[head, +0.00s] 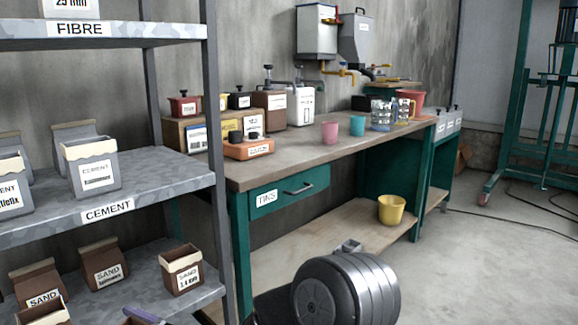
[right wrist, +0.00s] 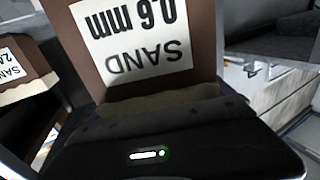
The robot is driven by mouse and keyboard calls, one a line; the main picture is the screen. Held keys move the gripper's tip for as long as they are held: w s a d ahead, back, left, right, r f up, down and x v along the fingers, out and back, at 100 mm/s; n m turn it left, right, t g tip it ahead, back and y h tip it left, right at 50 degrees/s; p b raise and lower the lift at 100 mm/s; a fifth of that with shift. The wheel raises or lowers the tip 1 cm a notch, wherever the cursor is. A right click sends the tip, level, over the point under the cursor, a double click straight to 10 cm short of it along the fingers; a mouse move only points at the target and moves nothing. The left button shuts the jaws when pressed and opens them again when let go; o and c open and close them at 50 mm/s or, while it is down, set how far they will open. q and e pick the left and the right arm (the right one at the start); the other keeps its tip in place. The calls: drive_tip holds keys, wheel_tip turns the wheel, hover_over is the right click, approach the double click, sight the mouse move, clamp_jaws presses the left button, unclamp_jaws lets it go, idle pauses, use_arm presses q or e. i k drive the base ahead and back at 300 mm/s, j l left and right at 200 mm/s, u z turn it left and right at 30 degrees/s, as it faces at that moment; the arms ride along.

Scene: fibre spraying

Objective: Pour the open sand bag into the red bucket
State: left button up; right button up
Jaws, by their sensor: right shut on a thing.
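A brown sand bag (right wrist: 205,30) with an upside-down white label reading "SAND 0.6 mm" fills the upper middle of the right wrist view. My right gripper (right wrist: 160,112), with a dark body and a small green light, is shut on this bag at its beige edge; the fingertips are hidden. I cannot tell whether this bag is open. In the head view a red bucket (head: 418,99) stands on the far right end of the workbench. Neither gripper shows in the head view, and my left gripper is not in view.
A grey shelf rack (head: 150,172) at left holds cement bags (head: 93,168) and several sand bags (head: 182,272). The workbench (head: 300,157) carries boxes, cups and jars. A yellow bucket (head: 391,209) sits on its lower board (head: 335,232).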

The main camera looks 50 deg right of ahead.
sight(418, 96)
drive_tip(key=i+z, duration=0.1)
drive_tip(key=z, duration=0.9)
drive_tip(key=i+j+z, duration=0.1)
drive_tip(key=z, duration=0.4)
drive_tip(key=i+j+z, duration=0.1)
drive_tip(key=z, duration=0.4)
drive_tip(key=j+z, duration=0.1)
drive_tip(key=z, duration=0.4)
